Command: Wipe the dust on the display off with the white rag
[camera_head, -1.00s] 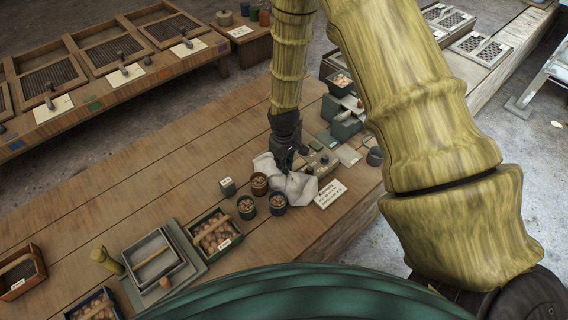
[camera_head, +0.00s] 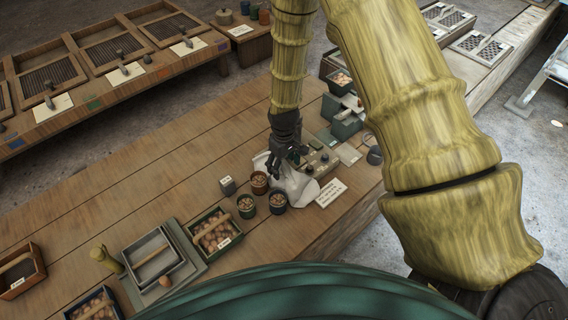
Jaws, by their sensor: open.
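The white rag (camera_head: 297,188) lies crumpled on the wooden table, beside several small round pots. My gripper (camera_head: 290,166) is just above the rag, pointing down, with its fingers apart. Its fingers and wrist hide part of the rag, and I cannot tell whether they touch it. A grey-green box with knobs (camera_head: 319,160) stands right beside the rag; it may carry the display, but the screen and any dust on it are too small to make out.
Small pots of round items (camera_head: 248,206) stand close to the left of the rag. A white written card (camera_head: 330,193) lies to its right. A crate of round items (camera_head: 215,231) and a grey tray (camera_head: 153,257) sit farther left. The table's left middle is clear.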

